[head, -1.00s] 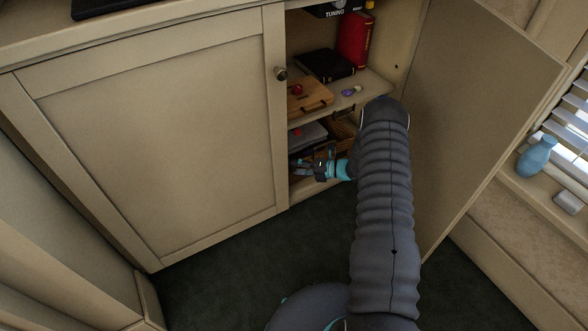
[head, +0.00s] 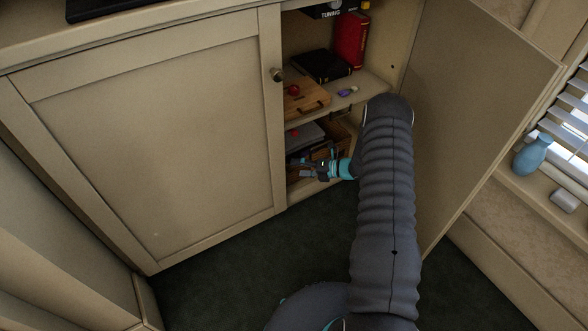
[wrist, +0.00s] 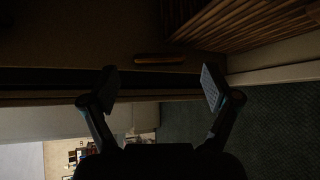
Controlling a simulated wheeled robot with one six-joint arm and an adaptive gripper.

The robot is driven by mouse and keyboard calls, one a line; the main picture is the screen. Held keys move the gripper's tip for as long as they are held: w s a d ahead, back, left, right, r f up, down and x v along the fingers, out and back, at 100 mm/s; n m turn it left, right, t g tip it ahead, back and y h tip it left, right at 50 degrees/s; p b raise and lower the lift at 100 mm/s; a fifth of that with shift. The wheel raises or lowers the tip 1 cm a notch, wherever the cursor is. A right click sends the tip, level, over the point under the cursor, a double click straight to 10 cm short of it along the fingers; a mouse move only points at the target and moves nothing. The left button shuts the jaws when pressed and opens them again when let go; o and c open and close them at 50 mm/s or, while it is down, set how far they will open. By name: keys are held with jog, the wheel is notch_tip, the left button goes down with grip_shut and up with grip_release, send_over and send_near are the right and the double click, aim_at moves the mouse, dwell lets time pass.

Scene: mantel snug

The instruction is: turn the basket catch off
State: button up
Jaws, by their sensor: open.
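The brown slatted basket (head: 343,137) stands in the lower compartment of the open cupboard, largely hidden behind my arm and gripper. In the wrist view, brown slats (wrist: 245,22), likely the basket's, fill the upper right. A small orange-brown bar (wrist: 160,59) lies flat against a dark surface ahead of my fingers; I cannot tell for sure whether it is the catch, or which way it is set. My gripper (head: 308,168) is at the lower opening. In the wrist view my gripper (wrist: 160,85) is open and empty, its fingers apart on either side below the bar.
The shelf above holds a wooden board (head: 306,100), a black book (head: 321,66), a red book (head: 350,40) and a small purple item (head: 348,91). A grey item (head: 306,134) lies below. The open door (head: 470,110) stands right of my arm; the closed door (head: 150,140) is left.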

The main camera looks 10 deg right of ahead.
jog(key=v, duration=1)
jog(key=b+x, duration=0.1)
jog(key=x, duration=1)
jog(key=shift+w+a+b, duration=0.25)
jog(key=shift+w+b, duration=0.05)
jog(key=shift+w, duration=0.1)
